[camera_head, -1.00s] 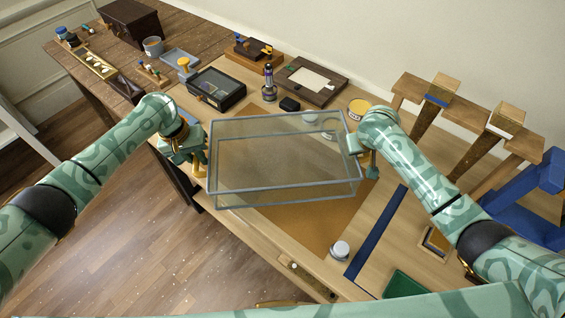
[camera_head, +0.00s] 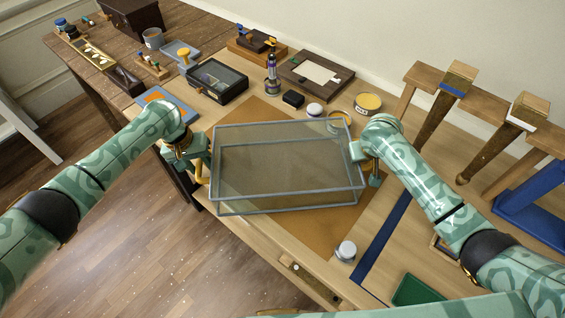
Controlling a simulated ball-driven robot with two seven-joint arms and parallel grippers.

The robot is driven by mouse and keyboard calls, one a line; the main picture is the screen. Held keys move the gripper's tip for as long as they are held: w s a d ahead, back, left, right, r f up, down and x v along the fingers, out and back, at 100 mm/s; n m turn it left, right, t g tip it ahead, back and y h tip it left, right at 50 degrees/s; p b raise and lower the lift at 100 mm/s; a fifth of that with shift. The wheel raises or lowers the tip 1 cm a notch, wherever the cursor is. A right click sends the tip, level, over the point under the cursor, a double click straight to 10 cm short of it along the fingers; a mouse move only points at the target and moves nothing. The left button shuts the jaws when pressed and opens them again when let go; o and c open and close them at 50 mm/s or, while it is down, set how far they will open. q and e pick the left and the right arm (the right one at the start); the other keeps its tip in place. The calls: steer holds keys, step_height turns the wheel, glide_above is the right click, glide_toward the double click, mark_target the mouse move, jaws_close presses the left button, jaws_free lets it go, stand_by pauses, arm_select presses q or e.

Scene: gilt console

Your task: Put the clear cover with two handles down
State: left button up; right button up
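The clear cover (camera_head: 285,165) is a see-through box with grey edges, in the middle of the head view over the brown mat (camera_head: 315,232) on the wooden bench. My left gripper (camera_head: 201,163) is at its left end, by a yellow handle (camera_head: 203,177), and appears shut on it. My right gripper (camera_head: 362,152) is at the right end and appears shut on the handle there, which is mostly hidden by the gripper. The cover is roughly level. I cannot tell whether its lower edge touches the mat.
A grey-white knob-like piece (camera_head: 346,251) stands near the mat's front corner. A dark blue strip (camera_head: 383,243) and a green tray (camera_head: 416,290) lie at right. Behind are a round yellow tin (camera_head: 368,103), a black block (camera_head: 293,98) and a dark-framed case (camera_head: 217,80).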

arm_select(q)
steer(key=shift+r, duration=0.15)
arm_select(e)
steer(key=shift+r, duration=0.1)
steer(key=shift+s+a+r, duration=0.1)
steer(key=shift+r, duration=0.05)
arm_select(q)
step_height(320, 180, up, 8)
steer(key=a, duration=0.1)
steer(key=shift+a, duration=0.25)
arm_select(e)
steer(key=v, duration=1.1)
steer(key=shift+r, duration=0.25)
steer(key=shift+s, duration=0.1)
